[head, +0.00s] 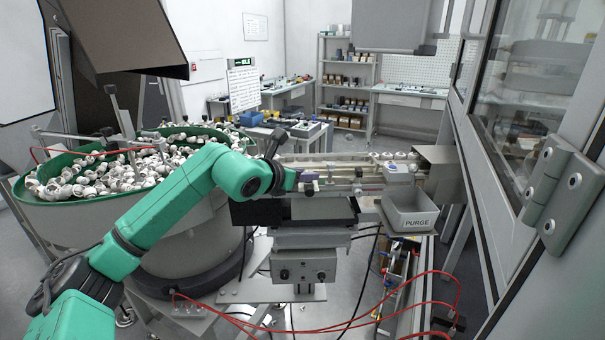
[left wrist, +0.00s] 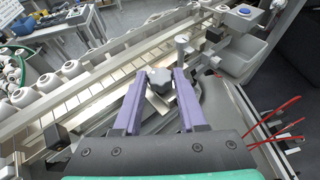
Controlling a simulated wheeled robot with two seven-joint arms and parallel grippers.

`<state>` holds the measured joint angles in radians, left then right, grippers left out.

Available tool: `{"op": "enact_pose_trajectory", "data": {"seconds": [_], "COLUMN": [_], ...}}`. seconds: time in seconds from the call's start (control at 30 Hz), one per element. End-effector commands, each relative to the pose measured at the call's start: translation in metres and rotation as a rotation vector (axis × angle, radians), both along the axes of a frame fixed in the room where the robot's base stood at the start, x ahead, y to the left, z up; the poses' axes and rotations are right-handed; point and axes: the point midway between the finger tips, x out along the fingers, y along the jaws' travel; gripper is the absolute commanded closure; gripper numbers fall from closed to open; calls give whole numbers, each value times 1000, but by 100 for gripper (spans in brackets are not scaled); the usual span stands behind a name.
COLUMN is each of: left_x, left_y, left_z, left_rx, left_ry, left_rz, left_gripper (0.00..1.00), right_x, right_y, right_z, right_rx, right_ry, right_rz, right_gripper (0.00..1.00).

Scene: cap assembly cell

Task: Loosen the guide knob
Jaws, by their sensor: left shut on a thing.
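The guide knob (left wrist: 160,79) is a dark grey lobed knob beside the conveyor rail. In the left wrist view it sits between the tips of the two purple fingers. My left gripper (left wrist: 159,82) is shut on it from both sides. In the head view my left gripper (head: 309,182) reaches the near side of the rail, and I cannot make out the knob there. My right gripper is in neither view.
White caps ride along the conveyor rail (left wrist: 110,66). A grey PURGE bin (head: 411,219) hangs at its right end. A green-rimmed bowl (head: 30,202) full of caps stands left. A post with a round top (left wrist: 182,42) rises just beyond the knob. Red hoses (head: 330,328) cross below.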

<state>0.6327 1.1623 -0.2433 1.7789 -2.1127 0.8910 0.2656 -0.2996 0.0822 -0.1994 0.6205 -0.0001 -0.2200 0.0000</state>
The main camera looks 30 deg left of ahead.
Motion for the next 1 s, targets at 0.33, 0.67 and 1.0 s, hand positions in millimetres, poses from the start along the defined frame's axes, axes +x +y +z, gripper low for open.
{"op": "enact_pose_trajectory", "data": {"seconds": [0.33, 0.67, 1.0], "left_x": [1, 4, 7], "left_y": [-10, -14, -18], "left_z": [-2, -3, 0], "left_rx": [-7, -5, -4], "left_ry": [-8, -8, -5], "left_rz": [325, 643, 970], "left_gripper": [100, 100, 100], "right_x": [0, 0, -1], "right_y": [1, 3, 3], "right_z": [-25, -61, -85], "right_rx": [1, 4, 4], "right_ry": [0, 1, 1], "right_rz": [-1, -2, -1], "right_gripper": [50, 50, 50]}}
